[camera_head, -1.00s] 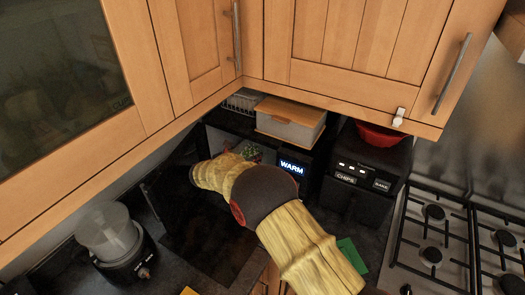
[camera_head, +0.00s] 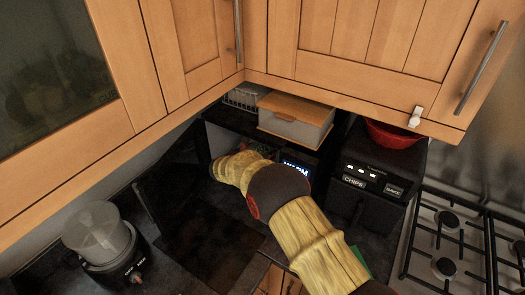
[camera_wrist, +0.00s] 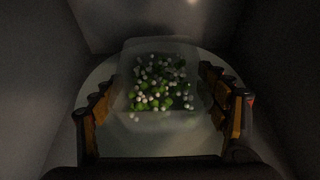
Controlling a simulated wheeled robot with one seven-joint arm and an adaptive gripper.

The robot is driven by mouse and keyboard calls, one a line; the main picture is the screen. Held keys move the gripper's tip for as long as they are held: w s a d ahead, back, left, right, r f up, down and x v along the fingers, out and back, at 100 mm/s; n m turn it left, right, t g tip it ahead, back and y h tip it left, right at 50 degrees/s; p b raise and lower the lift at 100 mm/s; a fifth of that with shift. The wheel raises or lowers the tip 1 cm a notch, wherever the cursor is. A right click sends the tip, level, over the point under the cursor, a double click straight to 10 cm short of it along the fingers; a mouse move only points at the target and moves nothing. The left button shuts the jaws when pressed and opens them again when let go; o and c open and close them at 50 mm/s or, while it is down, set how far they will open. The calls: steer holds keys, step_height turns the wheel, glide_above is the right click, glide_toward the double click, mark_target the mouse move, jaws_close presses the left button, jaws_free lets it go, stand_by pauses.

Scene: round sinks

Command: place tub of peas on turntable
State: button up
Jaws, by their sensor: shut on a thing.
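The tub of peas (camera_wrist: 158,85) is a pale, translucent tub with green and white balls. In the wrist view it sits between the two fingers of my gripper (camera_wrist: 162,105), which is shut on it. The turntable (camera_wrist: 88,78) is a round, pale plate around and below the tub in a dark cavity; I cannot tell whether the tub touches it. In the head view my yellow arm reaches into the microwave (camera_head: 218,138), hiding the gripper and nearly all of the tub.
The microwave's lit display (camera_head: 297,167) is right of the opening. The cavity walls are close on both sides. A storage box (camera_head: 295,122) stands on top. A black air fryer (camera_head: 372,170) with a red bowl (camera_head: 395,134) stands right, a blender (camera_head: 100,240) left. Cupboards hang above.

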steer(key=shift+w, duration=0.1)
steer(key=o, duration=1.5)
steer(key=shift+o, duration=0.2)
steer(key=shift+r, duration=0.1)
steer(key=p+v, duration=0.1)
steer(key=v, duration=1.1)
